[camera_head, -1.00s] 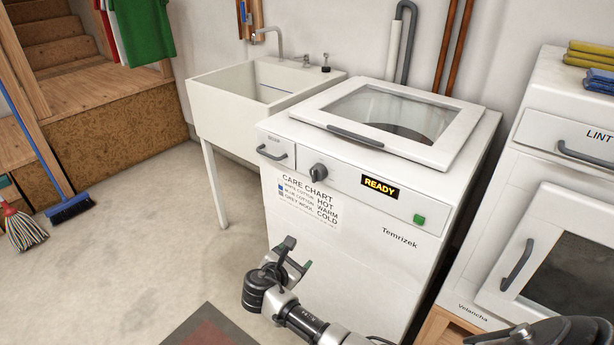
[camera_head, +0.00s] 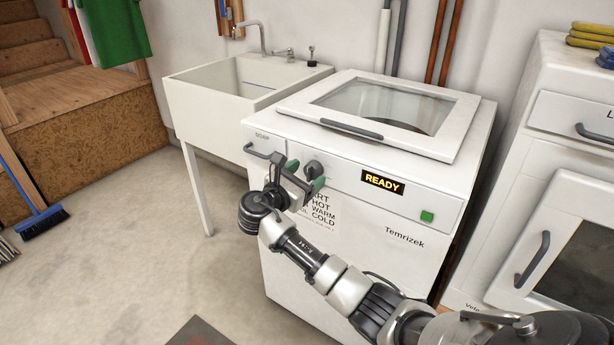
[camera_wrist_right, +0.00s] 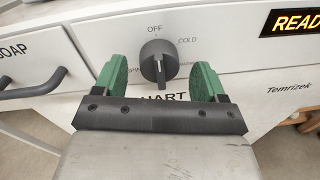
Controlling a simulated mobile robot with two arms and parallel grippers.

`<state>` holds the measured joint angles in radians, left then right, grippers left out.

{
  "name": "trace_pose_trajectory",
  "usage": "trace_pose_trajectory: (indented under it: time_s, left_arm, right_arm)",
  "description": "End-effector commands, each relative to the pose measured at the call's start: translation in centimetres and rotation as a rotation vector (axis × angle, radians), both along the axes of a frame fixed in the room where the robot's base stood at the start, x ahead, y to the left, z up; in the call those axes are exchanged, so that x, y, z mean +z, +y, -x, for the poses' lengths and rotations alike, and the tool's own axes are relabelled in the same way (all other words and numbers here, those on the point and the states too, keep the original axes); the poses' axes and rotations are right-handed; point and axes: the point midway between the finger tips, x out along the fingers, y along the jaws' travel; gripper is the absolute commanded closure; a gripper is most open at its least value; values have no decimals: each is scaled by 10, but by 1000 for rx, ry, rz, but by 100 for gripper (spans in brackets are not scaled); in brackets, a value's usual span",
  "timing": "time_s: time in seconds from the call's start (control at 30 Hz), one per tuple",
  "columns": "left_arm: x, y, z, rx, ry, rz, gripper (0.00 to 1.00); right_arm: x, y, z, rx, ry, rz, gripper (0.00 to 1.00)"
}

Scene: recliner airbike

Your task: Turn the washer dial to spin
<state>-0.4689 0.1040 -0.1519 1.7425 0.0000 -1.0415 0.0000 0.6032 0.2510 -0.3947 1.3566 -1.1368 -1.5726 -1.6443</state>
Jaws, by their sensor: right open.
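The white washer (camera_head: 345,240) stands ahead with its lid shut and its display (camera_head: 382,182) reading READY. Its dark grey dial (camera_head: 313,170) is on the front panel, left of the display. In the right wrist view the dial (camera_wrist_right: 159,62) has OFF above it, COLD at its upper right and a partly hidden label at its lower left. My right gripper (camera_head: 305,173) is open and empty in front of the panel. In the wrist view its green fingertips (camera_wrist_right: 162,82) stand on either side of the dial, with gaps. My left gripper is not in view.
The soap drawer handle (camera_head: 265,155) sticks out just left of the dial. A green button (camera_head: 427,216) is at the panel's right. A white sink (camera_head: 215,110) stands left of the washer, and a second white appliance (camera_head: 560,180) stands right. The floor at left is mostly clear.

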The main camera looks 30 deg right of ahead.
Motion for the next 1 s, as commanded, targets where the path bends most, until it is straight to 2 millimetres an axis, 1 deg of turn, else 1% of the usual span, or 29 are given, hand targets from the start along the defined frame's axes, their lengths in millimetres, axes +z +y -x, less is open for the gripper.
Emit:
trace_pose_trajectory:
  time_s: [0.1, 0.37, 0.4, 0.47, 0.7, 0.73, 1.0]
  left_arm:
    - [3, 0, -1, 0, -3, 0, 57]
    - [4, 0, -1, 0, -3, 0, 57]
    - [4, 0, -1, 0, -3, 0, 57]
    - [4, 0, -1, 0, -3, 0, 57]
    - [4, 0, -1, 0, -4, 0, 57]
    - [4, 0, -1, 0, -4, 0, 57]
    - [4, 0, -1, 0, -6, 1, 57]
  right_arm:
    - [0, -7, -2, 0, -1, 0, 28]
    - [0, -8, -3, 1, -1, -1, 28]
    - [0, -8, -3, 1, -1, -1, 30]
    - [0, -8, -3, 1, -1, -1, 39]
    - [0, -8, -3, 1, -1, -1, 76]
    - [0, -8, -3, 1, -1, -1, 78]
    - [0, -8, -2, 1, -29, -14, 78]
